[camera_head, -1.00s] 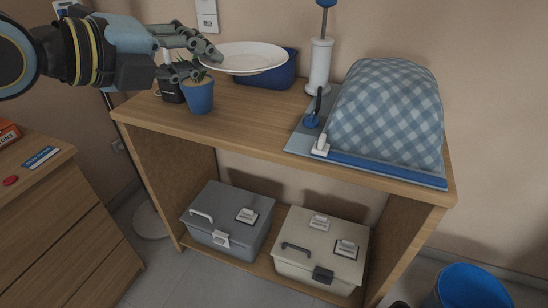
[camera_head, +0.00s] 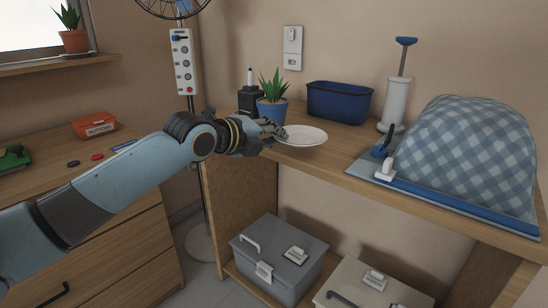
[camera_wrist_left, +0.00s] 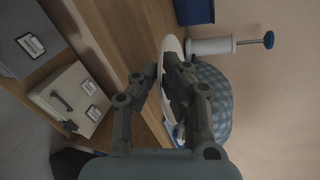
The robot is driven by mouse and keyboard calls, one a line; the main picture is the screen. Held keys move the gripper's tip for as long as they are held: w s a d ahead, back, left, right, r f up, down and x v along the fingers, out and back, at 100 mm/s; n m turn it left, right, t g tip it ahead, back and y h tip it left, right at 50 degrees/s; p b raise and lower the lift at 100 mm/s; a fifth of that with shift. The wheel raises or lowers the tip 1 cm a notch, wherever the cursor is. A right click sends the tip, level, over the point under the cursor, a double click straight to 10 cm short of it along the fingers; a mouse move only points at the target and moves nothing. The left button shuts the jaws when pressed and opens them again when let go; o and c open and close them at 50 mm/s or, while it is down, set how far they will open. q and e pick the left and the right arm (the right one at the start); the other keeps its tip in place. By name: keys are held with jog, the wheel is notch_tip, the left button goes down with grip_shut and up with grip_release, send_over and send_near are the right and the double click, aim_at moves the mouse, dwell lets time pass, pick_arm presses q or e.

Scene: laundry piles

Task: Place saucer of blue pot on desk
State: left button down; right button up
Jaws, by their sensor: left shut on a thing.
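The white saucer (camera_head: 302,136) is held by its left rim in my left gripper (camera_head: 277,134). It is nearly level at the front edge of the wooden shelf unit's top (camera_head: 335,150); I cannot tell if it touches. In the left wrist view the saucer (camera_wrist_left: 171,45) shows edge-on between the fingers (camera_wrist_left: 160,72). The blue pot (camera_head: 272,111) with a spiky plant stands upright on the shelf unit, just behind the gripper and left of the saucer. My right gripper is not in view.
A blue bin (camera_head: 338,103), a white pump-like cylinder (camera_head: 396,103) and a checked cloth mound (camera_head: 455,155) stand on the shelf unit. A wooden drawer unit (camera_head: 60,175) at the left holds small items. Lidded boxes (camera_head: 280,262) sit below.

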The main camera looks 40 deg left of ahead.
pick_arm(q)
jog(key=shift+f+b, duration=0.4)
jog(key=shift+f, duration=1.6)
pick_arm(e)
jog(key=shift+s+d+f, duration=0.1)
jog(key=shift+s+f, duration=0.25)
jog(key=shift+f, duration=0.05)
pick_arm(q)
jog(key=shift+f, duration=0.1)
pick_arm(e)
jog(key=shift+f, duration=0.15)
pick_arm(q)
jog(key=c, duration=1.5)
grip_release()
